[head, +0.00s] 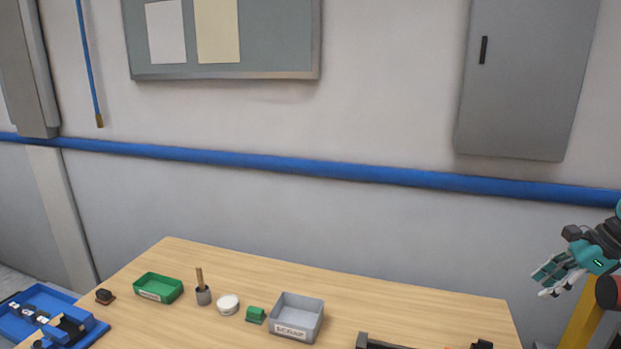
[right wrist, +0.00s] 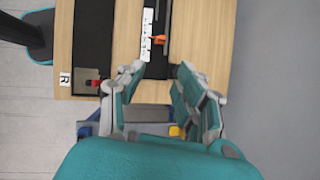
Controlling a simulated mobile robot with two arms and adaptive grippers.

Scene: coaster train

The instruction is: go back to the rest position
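My right gripper (head: 552,278) is at the right edge in the head view, in the air beyond the table's right end. In the right wrist view my right gripper (right wrist: 157,78) has its fingers spread apart, with nothing between them. The right wrist camera looks down over an edge of the wooden table (right wrist: 125,40). My left gripper is not in view.
The table (head: 410,310) holds a grey labelled bin (head: 298,331), a green block (head: 255,315), a round white item (head: 228,304), a cup with a stick (head: 203,296) and a green tray (head: 158,288). A blue tray (head: 90,335) is at left.

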